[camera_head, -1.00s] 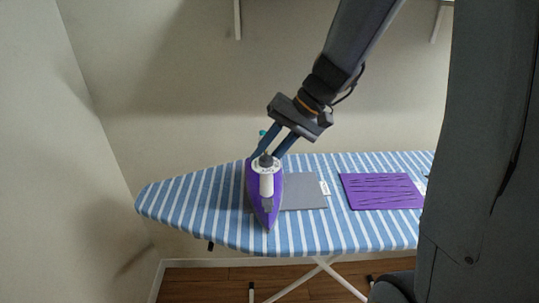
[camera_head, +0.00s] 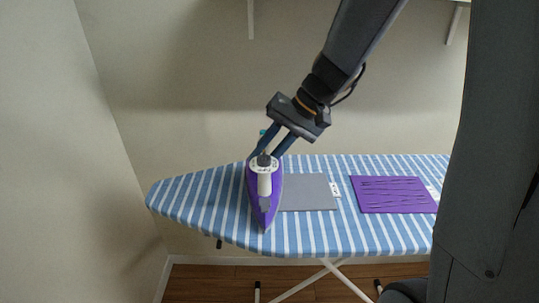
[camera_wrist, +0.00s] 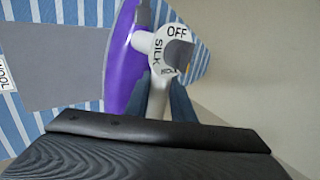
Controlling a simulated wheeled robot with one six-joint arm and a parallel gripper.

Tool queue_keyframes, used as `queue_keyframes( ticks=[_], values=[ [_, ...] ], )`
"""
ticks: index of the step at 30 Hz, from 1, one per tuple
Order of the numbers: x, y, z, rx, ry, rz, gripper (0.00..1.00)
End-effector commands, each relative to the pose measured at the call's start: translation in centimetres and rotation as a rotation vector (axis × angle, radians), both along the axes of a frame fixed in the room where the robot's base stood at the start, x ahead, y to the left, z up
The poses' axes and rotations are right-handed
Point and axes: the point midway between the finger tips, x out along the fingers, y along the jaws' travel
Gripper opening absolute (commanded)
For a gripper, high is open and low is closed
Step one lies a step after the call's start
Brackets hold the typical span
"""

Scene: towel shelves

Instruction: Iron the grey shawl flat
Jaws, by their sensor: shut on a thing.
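The grey shawl (camera_head: 309,192) lies on the striped ironing board (camera_head: 185,199), looking smooth where it shows. A white label (camera_head: 335,189) sits at its right edge. It also shows in the wrist view (camera_wrist: 50,65), with the label reading "WOOL". The purple and white iron (camera_head: 265,200) stands sole-down at the shawl's left edge, tip toward the front of the board. It hides part of that edge. My gripper (camera_head: 264,152) is shut on the iron's handle from behind. In the wrist view the iron's dial (camera_wrist: 177,48) shows "OFF" and "SILK" near my fingers.
A purple cloth (camera_head: 393,194) with wrinkle lines lies on the board to the right of the shawl, apart from it. The board's left end is bare. A wall stands close behind and to the left. Shelf brackets (camera_head: 250,18) hang above.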

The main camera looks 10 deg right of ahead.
Motion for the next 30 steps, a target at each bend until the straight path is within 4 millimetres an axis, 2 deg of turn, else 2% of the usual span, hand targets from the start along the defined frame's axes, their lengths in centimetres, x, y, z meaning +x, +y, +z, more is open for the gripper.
queue_keyframes(
  ticks=[16,30],
  values=[
    [0.2,0.5,0.5,0.001,-0.004,0.000,0.01],
    [0.1,0.5,4.0,0.002,-0.002,0.000,0.01]
  ],
)
